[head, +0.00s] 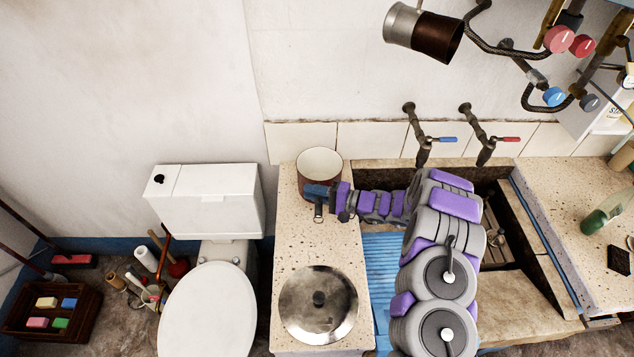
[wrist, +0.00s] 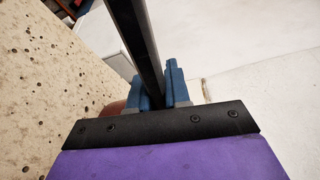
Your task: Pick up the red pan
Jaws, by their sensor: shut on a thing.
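The red pan (head: 319,162) is at the back of the speckled stone counter, by the tiled wall. Its inside is cream and its outside is red-brown. My gripper (head: 318,192) reaches in from the right at the pan's near side, its blue fingers in front of the pan wall. In the wrist view, my gripper (wrist: 160,88) is shut on a dark bar, which looks like the pan's handle. A reddish bit of the pan (wrist: 115,108) shows beside the left finger. I cannot tell whether the pan rests on the counter or is slightly raised.
A steel lid (head: 319,304) lies on the front of the counter (head: 290,245). The stone trough is to the right, with a blue ribbed board (head: 382,275) and two taps (head: 420,140) above. A toilet (head: 208,305) stands left. A metal cylinder (head: 422,32) is high up.

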